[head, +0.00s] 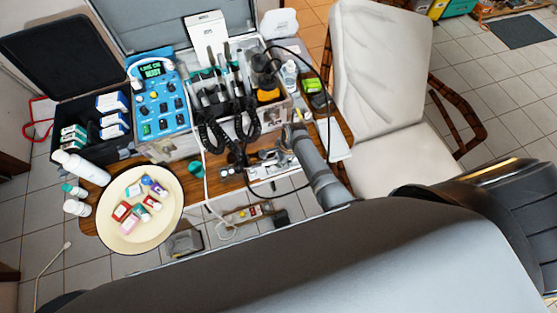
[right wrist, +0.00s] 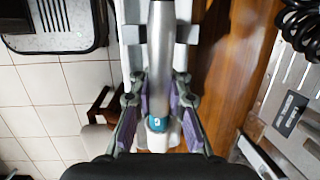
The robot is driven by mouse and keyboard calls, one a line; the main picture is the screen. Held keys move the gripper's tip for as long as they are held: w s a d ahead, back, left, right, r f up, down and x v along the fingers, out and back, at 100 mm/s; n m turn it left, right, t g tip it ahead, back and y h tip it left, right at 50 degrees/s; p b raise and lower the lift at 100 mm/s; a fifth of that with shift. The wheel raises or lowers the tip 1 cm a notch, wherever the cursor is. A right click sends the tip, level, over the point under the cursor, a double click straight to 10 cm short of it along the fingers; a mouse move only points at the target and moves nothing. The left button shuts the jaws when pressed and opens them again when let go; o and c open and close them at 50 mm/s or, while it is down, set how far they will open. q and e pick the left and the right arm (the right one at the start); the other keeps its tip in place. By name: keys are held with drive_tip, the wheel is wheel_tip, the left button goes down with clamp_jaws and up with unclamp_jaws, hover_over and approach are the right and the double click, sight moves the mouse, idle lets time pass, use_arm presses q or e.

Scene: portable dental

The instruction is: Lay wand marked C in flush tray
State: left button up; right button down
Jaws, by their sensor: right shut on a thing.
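The wand (right wrist: 160,60) is a silver rod with a teal collar; a white mark on the collar looks like a C. My right gripper (right wrist: 158,124) is shut around it, with purple pads on both sides near the collar. In the head view my right gripper (head: 292,135) is at the right end of the table, in front of the open case; the wand is hard to make out there. I cannot tell whether wand and tray touch. My left gripper is out of view.
The open case (head: 225,135) holds several black-cabled handpieces. A blue panel unit (head: 160,100) and a round cream tray (head: 166,228) with small boxes stand to the left. A beige chair (head: 385,90) is close on the right. A strip of wooden table (right wrist: 215,70) is bare.

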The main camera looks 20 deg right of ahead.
drive_tip(key=c, duration=1.2)
unclamp_jaws()
drive_tip(key=p+v, duration=0.6)
drive_tip(key=p, duration=0.1)
drive_tip(key=shift+p+v, duration=0.7)
drive_tip(key=shift+v, duration=0.3)
drive_tip(key=shift+f, duration=0.1)
